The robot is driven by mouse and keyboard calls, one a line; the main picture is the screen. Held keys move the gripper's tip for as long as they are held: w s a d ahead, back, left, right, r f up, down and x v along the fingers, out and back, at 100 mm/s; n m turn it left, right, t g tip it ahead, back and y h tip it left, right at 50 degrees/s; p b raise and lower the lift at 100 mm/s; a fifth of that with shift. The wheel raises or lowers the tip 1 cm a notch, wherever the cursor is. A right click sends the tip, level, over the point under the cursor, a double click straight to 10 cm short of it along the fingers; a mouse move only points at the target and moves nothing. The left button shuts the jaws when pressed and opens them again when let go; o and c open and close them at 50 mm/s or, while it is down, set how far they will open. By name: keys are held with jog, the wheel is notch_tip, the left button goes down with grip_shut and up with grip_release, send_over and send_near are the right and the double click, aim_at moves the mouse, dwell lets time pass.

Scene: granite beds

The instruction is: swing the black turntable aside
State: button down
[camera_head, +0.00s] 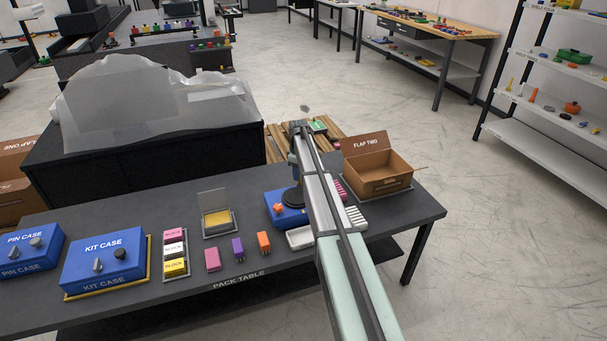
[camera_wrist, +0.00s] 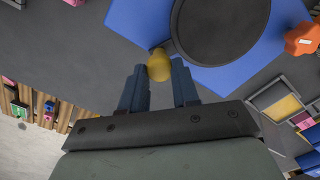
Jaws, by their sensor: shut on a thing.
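The black turntable (camera_wrist: 222,28) is a round dark disc on a blue base (camera_wrist: 140,20). A yellow knob (camera_wrist: 159,66) stands at its edge. In the head view the turntable (camera_head: 291,198) sits on the blue base (camera_head: 287,217) on the pack table, partly hidden by my arm. In the wrist view my gripper (camera_wrist: 158,72) has its two blue-grey fingers on either side of the yellow knob, shut on it. The fingertips are hidden in the head view.
An orange piece (camera_wrist: 302,39) lies on the base near the disc. An open carton marked FLAP TWO (camera_head: 378,170) stands right of my arm. A yellow-floored box with a raised clear lid (camera_head: 217,222) and several blocks stand left. White trays lie close to the base.

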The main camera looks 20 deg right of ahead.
jog(key=shift+w+a+n, duration=0.3)
jog(key=shift+a+n, duration=0.5)
jog(key=shift+n, duration=0.3)
jog(key=c, duration=0.8)
grip_release()
notch_tip(320, 180, up, 14)
jog(key=shift+f, duration=0.1)
